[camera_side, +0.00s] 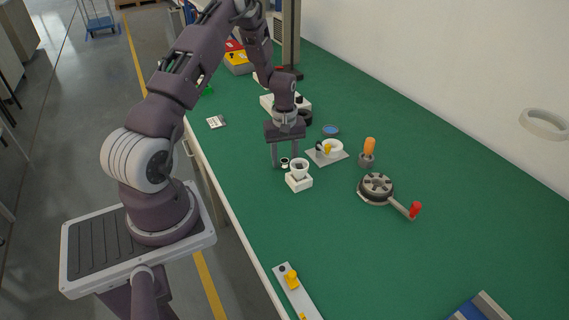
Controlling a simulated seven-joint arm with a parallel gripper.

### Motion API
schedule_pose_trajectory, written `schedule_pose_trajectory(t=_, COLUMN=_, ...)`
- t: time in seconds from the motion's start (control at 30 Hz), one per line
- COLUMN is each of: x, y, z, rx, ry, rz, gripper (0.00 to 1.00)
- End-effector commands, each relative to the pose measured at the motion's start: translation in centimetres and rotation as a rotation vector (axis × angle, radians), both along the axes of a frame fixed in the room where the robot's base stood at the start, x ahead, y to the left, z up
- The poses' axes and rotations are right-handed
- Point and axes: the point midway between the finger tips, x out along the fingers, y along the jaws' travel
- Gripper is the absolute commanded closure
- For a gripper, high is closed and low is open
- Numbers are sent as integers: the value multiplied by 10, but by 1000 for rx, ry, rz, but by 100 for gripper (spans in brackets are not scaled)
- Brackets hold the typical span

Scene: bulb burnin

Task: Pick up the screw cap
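My gripper (285,162) points straight down over the green bench, its two fingers apart. A small black-and-white round piece (284,163) shows between the fingertips; it may be the screw cap, but it is too small to be sure. I cannot tell whether the fingers touch it. Just to the right and nearer the camera, a white cup-like piece (299,166) with a dark inside sits on a white block (299,183). The right fingertip overlaps the far rim of this piece in the picture.
Right of my gripper are a grey plate (315,156) with a white ring (332,147), an orange-handled piece (369,147) and a round dark fixture (375,185) with a red-knobbed crank (414,209). A blue dish (330,130) lies behind.

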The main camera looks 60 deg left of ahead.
Motion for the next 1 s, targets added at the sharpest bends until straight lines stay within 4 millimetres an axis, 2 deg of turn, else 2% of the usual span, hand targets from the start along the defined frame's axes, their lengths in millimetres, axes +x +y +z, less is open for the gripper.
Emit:
schedule_pose_trajectory(t=0.03, x=0, y=0, z=0, rx=0, ry=0, rz=0, gripper=70)
schedule_pose_trajectory(t=0.2, x=0, y=0, z=0, rx=0, ry=0, rz=-1, gripper=100)
schedule_pose_trajectory(t=0.53, x=1, y=0, z=5, rx=2, ry=-1, rz=-1, gripper=100)
schedule_pose_trajectory(t=0.63, x=1, y=1, z=24, rx=3, ry=-5, rz=-1, gripper=100)
schedule_pose_trajectory(t=0.8, x=1, y=0, z=69, rx=4, ry=-5, rz=-1, gripper=100)
schedule_pose_trajectory(t=1.0, x=1, y=0, z=103, rx=2, ry=-3, rz=-2, gripper=100)
